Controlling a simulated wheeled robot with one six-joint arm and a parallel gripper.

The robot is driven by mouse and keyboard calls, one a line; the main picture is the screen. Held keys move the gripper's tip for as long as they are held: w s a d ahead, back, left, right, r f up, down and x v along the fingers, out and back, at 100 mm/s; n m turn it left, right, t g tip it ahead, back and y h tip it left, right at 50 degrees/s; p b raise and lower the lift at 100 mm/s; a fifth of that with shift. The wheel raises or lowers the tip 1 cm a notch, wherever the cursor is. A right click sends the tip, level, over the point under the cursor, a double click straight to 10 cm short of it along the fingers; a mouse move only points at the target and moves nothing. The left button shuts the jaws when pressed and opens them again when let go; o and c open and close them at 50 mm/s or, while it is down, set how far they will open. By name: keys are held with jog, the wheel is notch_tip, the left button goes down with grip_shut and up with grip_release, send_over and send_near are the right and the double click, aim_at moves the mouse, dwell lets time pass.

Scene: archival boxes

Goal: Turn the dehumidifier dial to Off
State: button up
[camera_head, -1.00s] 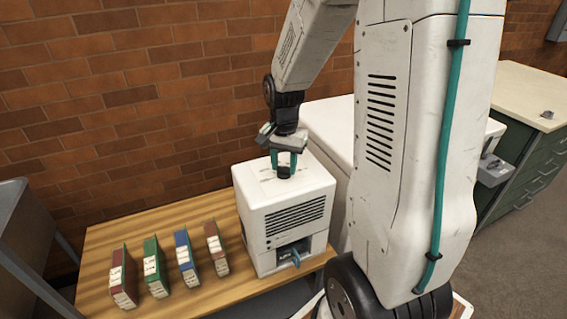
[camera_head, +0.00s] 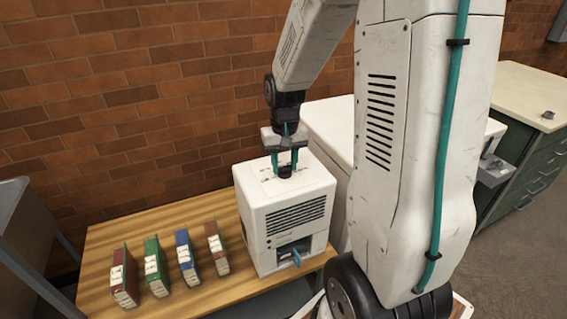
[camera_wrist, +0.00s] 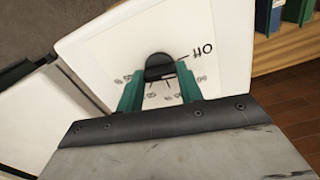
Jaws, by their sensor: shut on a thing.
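The white dehumidifier (camera_head: 290,218) stands at the right end of the wooden table. Its black dial (camera_head: 285,171) is on the top face, and shows in the wrist view (camera_wrist: 159,65) with numbers along one side and the "Off" label (camera_wrist: 203,50) with a tick to its right. My gripper (camera_head: 285,166) points straight down over the top face. Its teal fingers are shut on the dial, one on each side, as the wrist view (camera_wrist: 160,84) also shows. A small pale mark shows at the dial's lower edge there; I cannot tell for sure where the pointer aims.
Several upright binders, including a green one (camera_head: 155,267) and a blue one (camera_head: 186,257), stand on the table (camera_head: 100,240) left of the dehumidifier. A brick wall is behind. A grey metal unit (camera_head: 25,225) is at the far left, a green cabinet (camera_head: 525,165) at the right.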

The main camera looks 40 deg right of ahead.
aim_at(285, 167)
jog(key=shift+w+n, duration=0.15)
jog(key=shift+n, duration=0.65)
jog(key=shift+r, duration=0.1)
jog(key=o, duration=1)
notch_tip(285, 167, up, 8)
jog(key=shift+f, duration=0.15)
jog(key=shift+s, duration=0.25)
jog(key=s+a+r+n, duration=0.1)
jog(key=s+a+r, duration=0.1)
jog(key=s+a, duration=0.3)
jog(key=s+a+r+n+t, duration=0.1)
jog(key=s+a+r, duration=0.2)
jog(key=s+a, duration=0.2)
jog(key=s+a+r+n, duration=0.1)
jog(key=s+a+r, duration=0.1)
jog(key=s+a, duration=0.3)
jog(key=shift+s+r, duration=0.2)
jog(key=shift+s, duration=1)
jog(key=shift+s+r, duration=0.15)
jog(key=shift+s, duration=1.05)
